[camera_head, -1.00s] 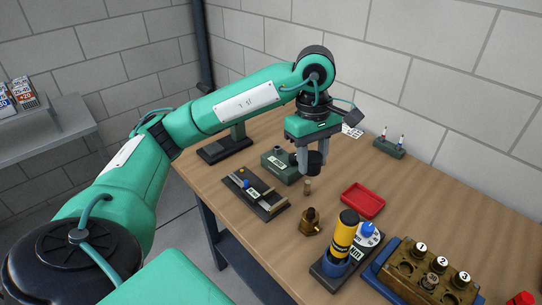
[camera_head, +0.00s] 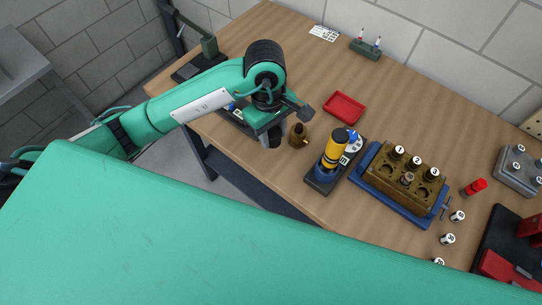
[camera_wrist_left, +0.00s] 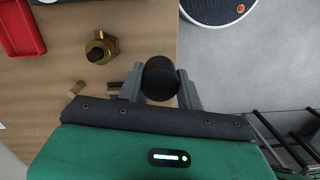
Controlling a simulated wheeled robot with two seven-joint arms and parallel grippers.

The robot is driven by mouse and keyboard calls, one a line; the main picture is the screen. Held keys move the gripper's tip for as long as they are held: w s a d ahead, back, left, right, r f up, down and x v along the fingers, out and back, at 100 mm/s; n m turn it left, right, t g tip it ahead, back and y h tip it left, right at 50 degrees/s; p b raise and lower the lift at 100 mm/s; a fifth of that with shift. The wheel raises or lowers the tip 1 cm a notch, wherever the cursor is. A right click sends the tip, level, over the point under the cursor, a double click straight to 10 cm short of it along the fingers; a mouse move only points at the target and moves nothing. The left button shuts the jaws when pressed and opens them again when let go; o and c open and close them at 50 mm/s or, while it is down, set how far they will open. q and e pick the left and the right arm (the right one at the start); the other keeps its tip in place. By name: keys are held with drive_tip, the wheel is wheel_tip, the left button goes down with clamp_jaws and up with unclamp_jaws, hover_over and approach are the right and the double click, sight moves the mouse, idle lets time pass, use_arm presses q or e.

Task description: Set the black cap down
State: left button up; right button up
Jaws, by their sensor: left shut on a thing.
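The black cap (camera_wrist_left: 160,78) is between the fingers of my left gripper (camera_wrist_left: 161,88) in the left wrist view, and the gripper is shut on it. In the head view my left gripper (camera_head: 272,138) is at the front edge of the wooden table (camera_head: 420,95), left of a brass fitting (camera_head: 298,136). The cap is mostly hidden there by the gripper. In the wrist view the cap appears over the table's edge, with floor showing beside it. Its height above the table cannot be told. My right gripper is not in view.
A red tray (camera_head: 344,107) lies behind the brass fitting. A yellow and black cylinder (camera_head: 334,150) stands in a holder to the right. A brass block (camera_head: 402,178) with numbered caps sits on a blue tray. A small brass piece (camera_wrist_left: 76,88) lies near the gripper.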

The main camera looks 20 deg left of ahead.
sight(273, 167)
use_arm(q)
wheel_tip(273, 167, down, 14)
drive_tip(key=p, duration=0.3)
drive_tip(key=shift+r, duration=0.25)
drive_tip(key=shift+f, duration=0.15)
drive_tip(key=shift+f, duration=0.1)
drive_tip(key=shift+f, duration=0.15)
drive_tip(key=o, duration=1)
drive_tip(key=shift+c, duration=0.2)
